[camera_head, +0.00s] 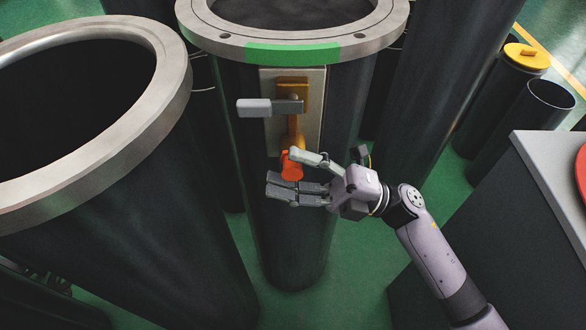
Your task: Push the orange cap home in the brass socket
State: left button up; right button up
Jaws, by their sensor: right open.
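The orange cap (291,168) is at the lower end of the brass pipework on the front of the middle dark cylinder. The brass socket (299,142) shows just above it, and the cap seems to meet it. I cannot tell how deep the cap sits. My right gripper (282,172) comes in from the right and is open. One finger lies over the upper right of the cap, and the other fingers are below it. The upper finger hides part of the cap. I cannot tell whether the fingers touch it. My left gripper is not in view.
A grey lever handle (256,108) sticks out left above the socket, in front of a pale mounting plate (312,90). A large open flanged cylinder (172,80) stands close on the left. A grey-topped cabinet (550,160) is on the right. Green floor (350,265) shows between them.

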jog(key=shift+f, duration=0.25)
jog(key=shift+s, duration=0.15)
jog(key=s+p, duration=0.1)
jog(key=s, duration=0.5)
jog(key=shift+s, duration=0.4)
dwell(0.5)
dwell(0.5)
